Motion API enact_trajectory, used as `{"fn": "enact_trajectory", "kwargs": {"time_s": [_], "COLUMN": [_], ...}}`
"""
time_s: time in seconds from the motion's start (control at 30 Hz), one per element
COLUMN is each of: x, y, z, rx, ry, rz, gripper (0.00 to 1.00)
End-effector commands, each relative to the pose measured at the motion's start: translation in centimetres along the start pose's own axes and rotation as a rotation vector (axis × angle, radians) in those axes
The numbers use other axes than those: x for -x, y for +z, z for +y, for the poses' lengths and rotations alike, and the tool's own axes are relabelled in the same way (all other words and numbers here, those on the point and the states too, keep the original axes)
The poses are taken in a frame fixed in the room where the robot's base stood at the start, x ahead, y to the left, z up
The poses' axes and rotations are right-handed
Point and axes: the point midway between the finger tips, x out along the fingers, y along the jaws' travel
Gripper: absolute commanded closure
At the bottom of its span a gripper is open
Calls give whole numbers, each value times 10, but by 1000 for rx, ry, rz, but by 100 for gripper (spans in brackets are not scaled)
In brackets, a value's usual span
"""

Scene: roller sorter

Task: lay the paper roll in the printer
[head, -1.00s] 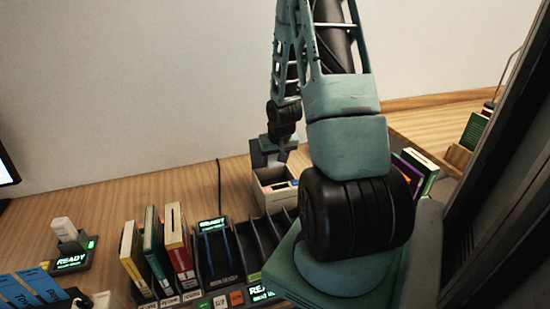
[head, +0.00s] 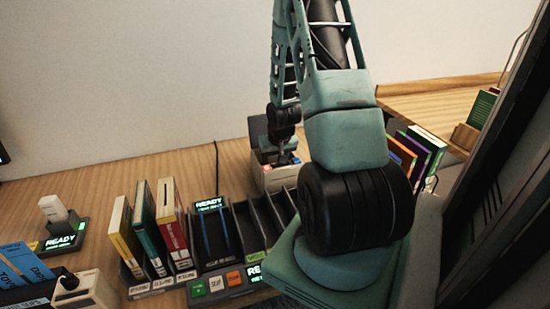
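The printer appears to be the beige box (head: 277,181) at the back middle of the desk, with a dark lid (head: 258,130) standing up behind it. My gripper (head: 284,158) points down at the box's open top, behind my large forearm. Its fingers are small and dark, and I cannot tell whether they are open or shut. Small pale and coloured patches show at the top of the box. I cannot make out a paper roll there or in the fingers.
A black slotted rack (head: 240,232) stands in front of the box. Upright books (head: 148,238) stand left of it, and more books (head: 421,150) stand at right. A small READY device (head: 64,238) sits at left. The desk behind the rack at left is bare.

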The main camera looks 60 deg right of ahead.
Motion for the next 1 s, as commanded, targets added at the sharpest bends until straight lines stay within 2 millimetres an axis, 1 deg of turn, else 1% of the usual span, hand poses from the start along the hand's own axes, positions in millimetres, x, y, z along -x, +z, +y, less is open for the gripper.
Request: {"fn": "enact_trajectory", "kwargs": {"time_s": [0.27, 0.3, 0.37, 0.4, 0.63, 0.77, 0.87, 1.0], "x": [-1, -1, -1, -1, -1, 5, 17, 44], "y": [0, 0, 0, 0, 0, 0, -1, -1], "z": [0, 0, 0, 0, 0, 0, 0, 1], "rx": [0, 0, 0, 0, 0, 0, 0, -1], "ry": [0, 0, 0, 0, 0, 0, -1, 0], "rz": [1, 1, 1, 1, 0, 1, 4, 5], "gripper": [72, 46, 29, 23, 23, 23, 23, 23]}}
